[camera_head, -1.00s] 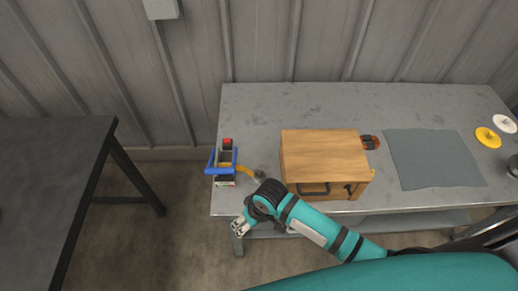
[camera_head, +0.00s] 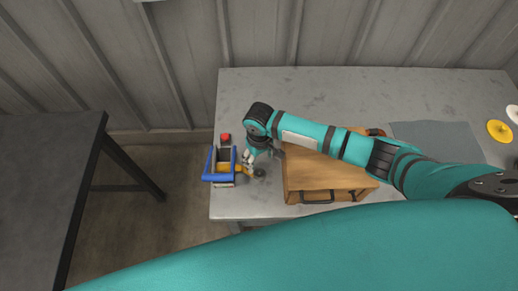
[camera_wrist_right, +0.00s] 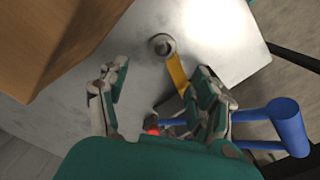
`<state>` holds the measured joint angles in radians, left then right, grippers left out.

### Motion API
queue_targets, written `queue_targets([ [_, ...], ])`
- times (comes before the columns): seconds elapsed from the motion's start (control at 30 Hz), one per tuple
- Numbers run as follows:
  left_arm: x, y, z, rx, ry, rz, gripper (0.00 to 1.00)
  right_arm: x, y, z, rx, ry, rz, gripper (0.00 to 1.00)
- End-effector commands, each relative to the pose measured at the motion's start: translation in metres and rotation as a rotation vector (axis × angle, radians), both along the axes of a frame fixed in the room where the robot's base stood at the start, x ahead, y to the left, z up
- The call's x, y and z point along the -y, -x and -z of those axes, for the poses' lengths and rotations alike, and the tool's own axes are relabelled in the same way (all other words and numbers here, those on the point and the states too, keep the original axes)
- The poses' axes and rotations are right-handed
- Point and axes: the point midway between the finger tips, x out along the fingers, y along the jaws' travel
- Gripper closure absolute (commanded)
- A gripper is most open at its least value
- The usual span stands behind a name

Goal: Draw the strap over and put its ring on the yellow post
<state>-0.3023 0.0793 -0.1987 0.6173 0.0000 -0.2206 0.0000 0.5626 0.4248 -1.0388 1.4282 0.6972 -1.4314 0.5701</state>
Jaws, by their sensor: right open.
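The yellow strap (camera_wrist_right: 177,74) runs out from the blue-framed stand (camera_head: 207,164) at the table's left end. Its round grey ring (camera_wrist_right: 162,45) lies at the strap's free end, over the grey tabletop; the ring (camera_head: 259,173) also shows in the head view. My right gripper (camera_wrist_right: 162,80) is open, pointing down, with its fingers apart on either side of the strap's line, nearer the stand than the ring. In the head view my right gripper (camera_head: 249,158) is beside the stand. I cannot make out the yellow post for certain. My left gripper is out of view.
A wooden box (camera_head: 310,175) with a dark handle stands right of the strap, partly under my right arm. A grey mat (camera_head: 437,133) and a yellow disc (camera_head: 499,131) lie further right. A dark table (camera_head: 45,150) stands apart at left.

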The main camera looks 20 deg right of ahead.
Motion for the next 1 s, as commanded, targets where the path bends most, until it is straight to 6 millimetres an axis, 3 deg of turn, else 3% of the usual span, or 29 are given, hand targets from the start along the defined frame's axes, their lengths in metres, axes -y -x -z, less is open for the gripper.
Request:
queue_targets([
  [0.23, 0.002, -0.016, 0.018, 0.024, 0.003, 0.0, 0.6, 0.0, 0.001, 0.018, -0.001, -0.001, -0.002, 0.35],
  [0.57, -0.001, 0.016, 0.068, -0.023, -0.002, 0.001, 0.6, 0.0, 0.001, 0.06, 0.0, 0.001, -0.002, 0.35],
  [0.8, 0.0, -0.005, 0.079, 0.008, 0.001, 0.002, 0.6, -0.001, 0.002, 0.089, -0.001, -0.001, -0.001, 0.35],
  [1.0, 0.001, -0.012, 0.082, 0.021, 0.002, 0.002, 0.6, -0.001, 0.001, 0.1, -0.001, -0.001, -0.001, 0.35],
])
